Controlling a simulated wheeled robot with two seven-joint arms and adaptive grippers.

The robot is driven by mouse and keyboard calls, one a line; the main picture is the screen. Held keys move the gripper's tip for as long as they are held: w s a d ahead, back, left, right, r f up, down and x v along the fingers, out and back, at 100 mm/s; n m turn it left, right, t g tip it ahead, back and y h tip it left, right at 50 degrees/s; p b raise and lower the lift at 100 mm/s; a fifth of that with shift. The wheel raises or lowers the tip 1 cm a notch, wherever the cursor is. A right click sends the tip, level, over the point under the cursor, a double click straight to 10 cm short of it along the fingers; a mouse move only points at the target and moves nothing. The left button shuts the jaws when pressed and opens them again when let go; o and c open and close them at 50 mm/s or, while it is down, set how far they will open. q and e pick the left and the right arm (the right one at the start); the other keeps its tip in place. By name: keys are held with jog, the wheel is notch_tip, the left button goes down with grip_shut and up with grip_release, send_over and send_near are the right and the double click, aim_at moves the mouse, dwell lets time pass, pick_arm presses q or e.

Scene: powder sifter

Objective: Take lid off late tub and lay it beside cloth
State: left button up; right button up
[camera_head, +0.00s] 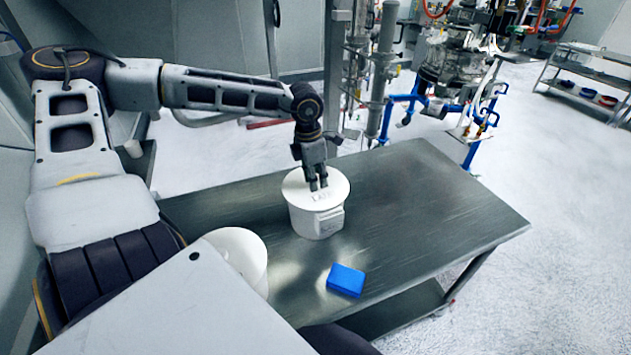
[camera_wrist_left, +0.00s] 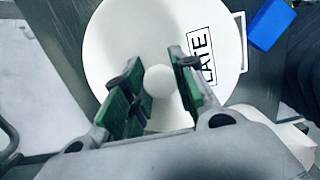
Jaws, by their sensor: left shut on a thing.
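The late tub (camera_head: 308,222) is a white round tub standing on the metal table. Its white lid (camera_head: 297,187) appears seated on top and carries a black "LATE" label, clear in the left wrist view (camera_wrist_left: 201,58). My left gripper (camera_head: 318,186) points down over the lid. In the left wrist view its green-padded fingers (camera_wrist_left: 158,82) are shut on the lid's round knob (camera_wrist_left: 159,80). The blue cloth (camera_head: 346,279) lies folded on the table, in front and to the right of the tub. My right gripper is not in view.
A second white tub (camera_head: 240,252) stands at the table's left, partly hidden by my body. The table (camera_head: 430,195) is clear right of the late tub and around the cloth. Pipework (camera_head: 455,70) and a shelf rack (camera_head: 590,75) stand beyond the table.

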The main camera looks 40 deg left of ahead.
pick_arm(q)
jog(key=shift+r, duration=0.1)
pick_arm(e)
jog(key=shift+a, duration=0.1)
pick_arm(q)
jog(key=shift+r, duration=0.75)
notch_tip(320, 180, up, 8)
jog(key=shift+f+b, duration=0.2)
jog(key=shift+b, duration=0.4)
jog(key=shift+r, duration=0.3)
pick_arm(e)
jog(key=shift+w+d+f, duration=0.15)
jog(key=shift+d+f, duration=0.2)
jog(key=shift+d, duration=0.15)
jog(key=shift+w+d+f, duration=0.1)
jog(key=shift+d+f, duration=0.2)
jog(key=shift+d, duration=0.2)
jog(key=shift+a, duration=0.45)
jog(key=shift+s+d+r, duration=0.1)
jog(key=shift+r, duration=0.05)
